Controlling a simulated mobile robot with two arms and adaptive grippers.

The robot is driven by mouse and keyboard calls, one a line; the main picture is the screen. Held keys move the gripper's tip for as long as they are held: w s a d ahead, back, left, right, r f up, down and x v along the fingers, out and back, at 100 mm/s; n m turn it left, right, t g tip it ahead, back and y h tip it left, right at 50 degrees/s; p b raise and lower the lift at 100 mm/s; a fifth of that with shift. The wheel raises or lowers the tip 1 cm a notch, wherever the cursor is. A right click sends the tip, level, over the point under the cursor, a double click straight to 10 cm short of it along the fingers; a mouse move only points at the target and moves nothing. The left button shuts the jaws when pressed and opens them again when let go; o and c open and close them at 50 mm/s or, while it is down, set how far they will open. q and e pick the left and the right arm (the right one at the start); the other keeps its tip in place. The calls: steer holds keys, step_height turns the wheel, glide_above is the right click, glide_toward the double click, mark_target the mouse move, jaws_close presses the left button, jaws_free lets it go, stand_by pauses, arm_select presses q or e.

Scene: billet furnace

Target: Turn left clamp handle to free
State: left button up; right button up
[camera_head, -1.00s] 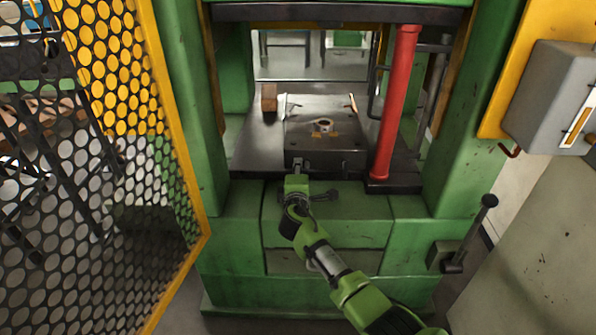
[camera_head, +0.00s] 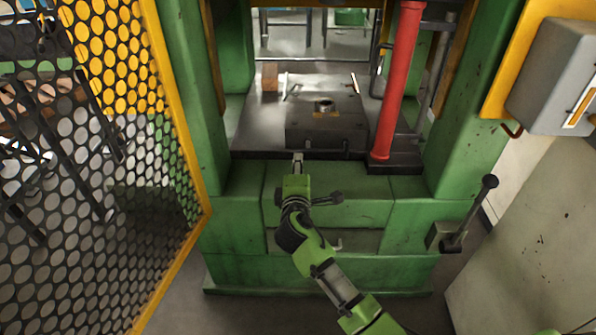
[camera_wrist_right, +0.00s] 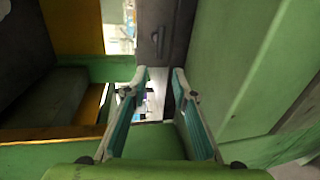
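The dark die block (camera_head: 325,128) with a round hub on top sits on the press bed. The left clamp handle (camera_head: 291,88) is a thin light bar at the block's upper left. A similar right clamp handle (camera_head: 353,83) stands at its upper right. My right gripper (camera_head: 298,157) is in front of the block's lower left edge, well nearer than the left handle and apart from it. In the right wrist view its two fingers (camera_wrist_right: 160,75) are apart with nothing between them; a dark surface lies beyond. My left gripper is out of view.
A red column (camera_head: 396,85) stands right of the block. A brown block (camera_head: 269,77) lies behind left on the press bed (camera_head: 255,130). A yellow mesh guard (camera_head: 120,70) is at left. A lever (camera_head: 480,210) sticks out at right, below a grey box (camera_head: 555,75).

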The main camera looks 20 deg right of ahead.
steer(key=shift+v, duration=1)
